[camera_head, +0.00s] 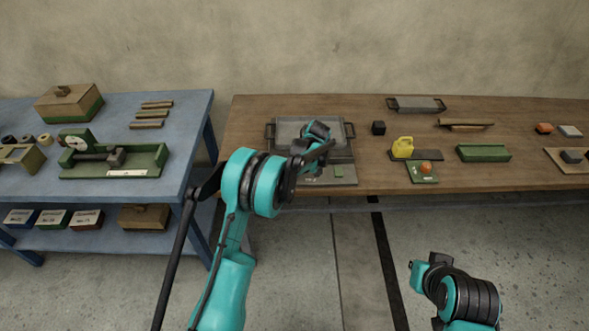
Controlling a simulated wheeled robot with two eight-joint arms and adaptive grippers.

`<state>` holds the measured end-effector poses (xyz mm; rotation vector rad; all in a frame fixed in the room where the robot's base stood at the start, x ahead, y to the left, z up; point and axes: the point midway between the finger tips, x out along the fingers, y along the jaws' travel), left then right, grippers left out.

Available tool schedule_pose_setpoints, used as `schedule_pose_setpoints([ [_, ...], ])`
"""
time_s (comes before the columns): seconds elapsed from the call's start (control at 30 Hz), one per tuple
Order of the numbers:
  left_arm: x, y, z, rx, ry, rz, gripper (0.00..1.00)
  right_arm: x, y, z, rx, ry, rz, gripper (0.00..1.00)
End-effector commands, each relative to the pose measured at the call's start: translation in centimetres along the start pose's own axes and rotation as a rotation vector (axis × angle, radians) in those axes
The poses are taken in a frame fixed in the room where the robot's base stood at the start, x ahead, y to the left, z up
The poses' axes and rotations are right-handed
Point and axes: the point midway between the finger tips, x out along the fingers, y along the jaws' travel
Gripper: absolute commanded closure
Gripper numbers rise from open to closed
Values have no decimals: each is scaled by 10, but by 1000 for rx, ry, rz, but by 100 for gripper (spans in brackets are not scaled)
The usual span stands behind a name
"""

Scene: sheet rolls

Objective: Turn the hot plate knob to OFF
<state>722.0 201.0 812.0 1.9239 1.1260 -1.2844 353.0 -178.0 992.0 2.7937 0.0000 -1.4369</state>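The hot plate (345,128) is a flat grey unit with side handles. It sits at the left end of the wooden table. Its front panel (350,175) has a small label and a green square (339,173). My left arm reaches in from below, and my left gripper (318,152) is over the front middle of the hot plate. The dark gripper parts are too small and overlapped to show whether they are open or shut, or touching anything. I cannot make out the knob; the arm covers part of the panel. My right arm shows at the bottom right, without a visible gripper.
The wooden table (240,150) also holds a black block (378,128), a yellow jug-like object (402,148), a green panel with a red-orange button (426,168) and a green tray (484,153). A blue bench (190,110) with a green scale (140,160) stands left, across a gap.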

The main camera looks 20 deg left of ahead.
Motion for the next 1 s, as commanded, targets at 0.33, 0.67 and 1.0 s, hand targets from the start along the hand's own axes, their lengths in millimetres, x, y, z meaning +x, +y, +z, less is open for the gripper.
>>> schedule_pose_setpoints([
  [0.33, 0, 0, 1, -21, -2, -10, 94, 0, 0, 0, 0, 0, 0, 100],
  [0.67, 0, 0, 1, -20, -2, -9, 44, 0, 0, 0, 0, 0, 0, 100],
  [1.0, -6, 0, 0, -19, -1, -8, 44, 0, 0, 0, 0, 0, 0, 100],
])
